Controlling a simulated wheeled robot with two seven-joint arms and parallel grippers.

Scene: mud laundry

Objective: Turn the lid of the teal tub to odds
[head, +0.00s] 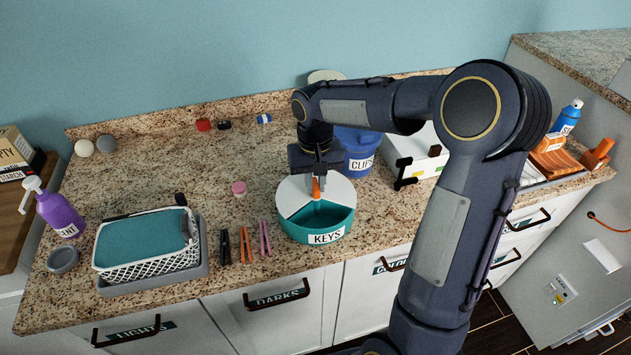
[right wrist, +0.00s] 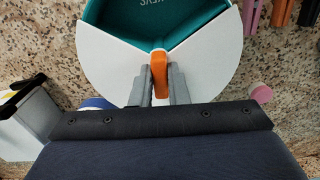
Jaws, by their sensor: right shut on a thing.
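The teal tub (head: 318,235) stands on the speckled counter with a "KEYS" label on its front wall. Its white lid (head: 338,188) covers most of the top, and the open wedge faces the front, above the KEYS label. In the right wrist view the lid (right wrist: 217,72) shows on both sides of the teal opening. An orange knob (right wrist: 159,75) stands at the lid's centre. My right gripper (head: 317,184) points down over the tub and is shut on the orange knob, with a finger on each side of it. My left gripper is not in view.
A blue "CLIPS" tub (head: 357,150) stands close behind the teal tub. Clothes pegs (head: 245,245) lie to its left, beside a white basket (head: 148,265) with a teal top. A pink round piece (head: 239,187) lies nearby. A white box (head: 420,150) stands to the right. The counter's back left is mostly clear.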

